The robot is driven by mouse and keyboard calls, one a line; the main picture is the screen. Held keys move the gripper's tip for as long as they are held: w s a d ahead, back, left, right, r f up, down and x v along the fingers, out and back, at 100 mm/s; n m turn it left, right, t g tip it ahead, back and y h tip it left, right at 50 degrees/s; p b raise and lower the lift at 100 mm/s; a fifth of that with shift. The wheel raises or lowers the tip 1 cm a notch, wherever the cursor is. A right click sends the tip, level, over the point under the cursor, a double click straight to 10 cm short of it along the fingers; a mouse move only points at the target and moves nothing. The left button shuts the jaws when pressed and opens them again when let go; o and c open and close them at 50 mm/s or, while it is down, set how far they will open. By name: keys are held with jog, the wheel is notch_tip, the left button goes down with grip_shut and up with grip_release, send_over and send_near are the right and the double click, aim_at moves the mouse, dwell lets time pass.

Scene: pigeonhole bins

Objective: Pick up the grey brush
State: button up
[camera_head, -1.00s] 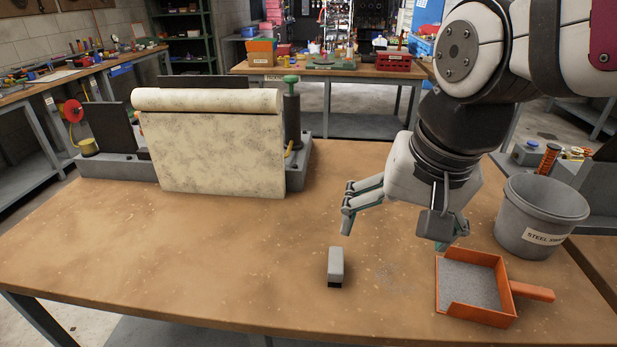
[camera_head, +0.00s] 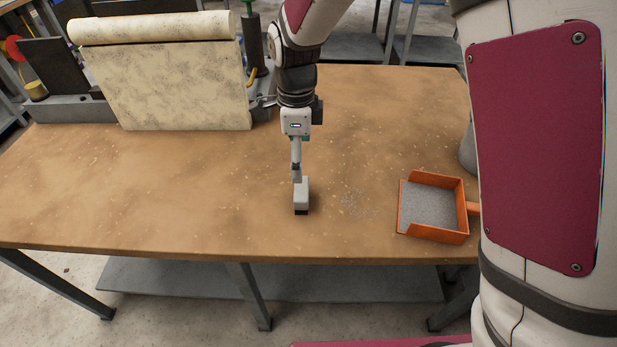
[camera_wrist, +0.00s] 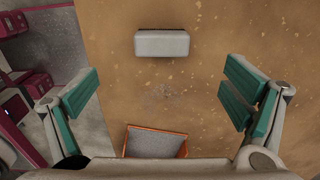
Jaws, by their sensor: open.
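The grey brush (camera_head: 301,194) is a small light grey block with a dark underside on the brown workbench. In the wrist view the brush (camera_wrist: 162,44) lies ahead of the gap between my fingers, toward the top of the picture. My gripper (camera_head: 297,172) is over the bench, close to the brush in the head view. In the wrist view my gripper (camera_wrist: 160,95) has its green-padded fingers spread wide with nothing between them. Contact with the brush does not show.
An orange dustpan (camera_head: 432,205) holding grey grit sits right of the brush, with scattered grit (camera_head: 357,203) between them. A speckled cream roll and sheet (camera_head: 185,85) stands at the back left. The bench (camera_head: 120,190) is clear on the left. Its front edge is near the brush.

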aim_at(301, 188)
notch_tip(301, 188, down, 8)
jog(key=shift+f, duration=0.15)
jog(key=shift+w+d+f+p, duration=0.1)
jog(key=shift+f+p, duration=0.05)
jog(key=shift+f, duration=1.15)
jog(key=shift+w+d+f+p, duration=0.1)
jog(key=shift+f+p, duration=0.05)
jog(key=shift+f, duration=1.15)
jog(key=c, duration=1.4)
jog(key=shift+r, duration=0.1)
jog(key=shift+r, duration=0.6)
notch_tip(301, 188, up, 2)
jog(key=shift+r, duration=0.15)
jog(key=s+d, duration=0.1)
jog(key=s, duration=0.4)
jog(key=s+d+r, duration=0.1)
jog(key=s+d, duration=0.1)
jog(key=s, duration=0.3)
jog(key=s+d, duration=0.1)
jog(key=s, duration=0.4)
jog(key=shift+s+d+r, duration=0.15)
jog(key=shift+s+d, duration=0.1)
